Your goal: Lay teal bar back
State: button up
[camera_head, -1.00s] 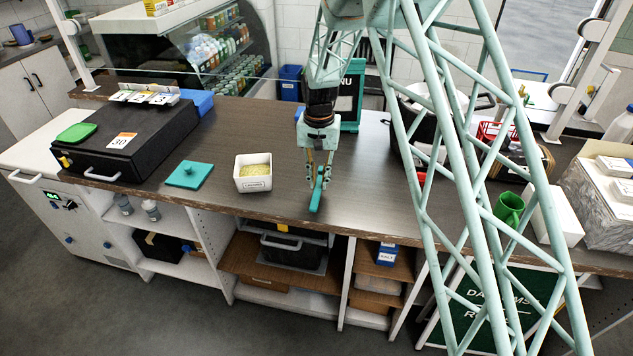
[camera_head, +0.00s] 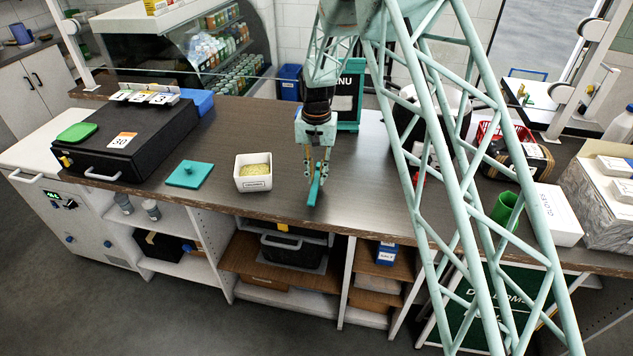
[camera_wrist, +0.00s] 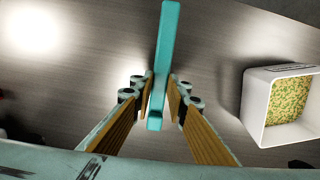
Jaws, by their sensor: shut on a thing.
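The teal bar (camera_head: 314,190) is between the fingers of my gripper (camera_head: 317,174), which is shut on it near the front of the counter. In the wrist view the teal bar (camera_wrist: 165,50) stretches away from my gripper (camera_wrist: 161,95), with its near end between the wooden-faced fingers. Whether the bar touches the counter I cannot tell. A flat teal lid with a small knob (camera_head: 188,174) lies on the counter to the left.
A white square tub (camera_head: 253,184) of yellow-green bits stands just left of my gripper; it also shows in the wrist view (camera_wrist: 258,100). A black case (camera_head: 135,140) is at the left. A green mug (camera_head: 504,208) and white box (camera_head: 556,215) are at the right. Counter around the bar is clear.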

aim_at(317, 181)
jog(key=shift+f, duration=1.25)
jog(key=shift+f, duration=0.2)
jog(key=o, duration=0.8)
jog(key=shift+o, duration=0.2)
notch_tip(317, 181, up, 14)
jog(key=shift+s+d+b, duration=0.15)
jog(key=shift+d+b, duration=0.05)
jog(key=shift+b, duration=0.1)
jog(key=shift+f, duration=0.1)
dwell(0.4)
